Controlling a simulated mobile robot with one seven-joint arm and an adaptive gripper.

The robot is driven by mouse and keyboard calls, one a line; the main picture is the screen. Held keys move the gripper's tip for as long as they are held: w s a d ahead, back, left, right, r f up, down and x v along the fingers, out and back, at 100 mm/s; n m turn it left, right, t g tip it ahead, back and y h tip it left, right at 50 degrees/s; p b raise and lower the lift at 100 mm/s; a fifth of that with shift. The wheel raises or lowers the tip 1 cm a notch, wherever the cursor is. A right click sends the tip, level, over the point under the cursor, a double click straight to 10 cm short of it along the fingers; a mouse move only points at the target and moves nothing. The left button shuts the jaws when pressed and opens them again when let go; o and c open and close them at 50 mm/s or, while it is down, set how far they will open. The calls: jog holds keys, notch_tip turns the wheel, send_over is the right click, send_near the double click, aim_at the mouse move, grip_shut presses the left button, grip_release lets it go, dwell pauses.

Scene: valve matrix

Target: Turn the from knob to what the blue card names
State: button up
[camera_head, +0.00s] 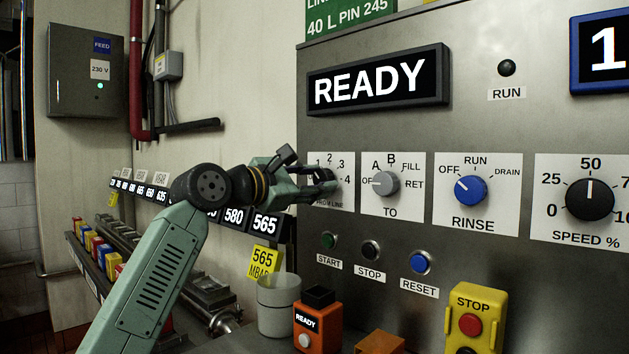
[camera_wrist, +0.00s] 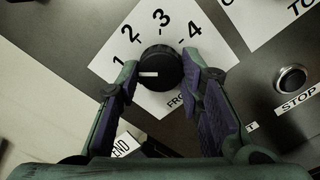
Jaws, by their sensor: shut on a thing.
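The from knob (camera_wrist: 160,66) is dark and round, on a white plate (camera_wrist: 215,58) marked 1, 2, 3 and 4 in the wrist view. Its white pointer line lies on the left, closest to the 1. My gripper (camera_wrist: 158,74) has one finger on each side of the knob and is shut on it. In the head view my gripper (camera_head: 322,178) reaches the panel from the left and hides most of the knob. I see no clear blue card; a small blue label reading FEED (camera_head: 102,46) is on a grey box.
Right of the from plate are the TO knob (camera_head: 386,184), the blue RINSE knob (camera_head: 471,189) and the SPEED knob (camera_head: 590,199). START, STOP and RESET buttons (camera_head: 420,263) sit below. A white cup (camera_head: 279,305) and an orange READY box (camera_head: 318,322) stand below the panel.

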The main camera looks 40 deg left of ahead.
jog(key=shift+r, duration=0.1)
jog(key=o, duration=1.2)
jog(key=shift+c, duration=0.2)
jog(key=s, duration=1.2)
jog(key=shift+a, duration=0.45)
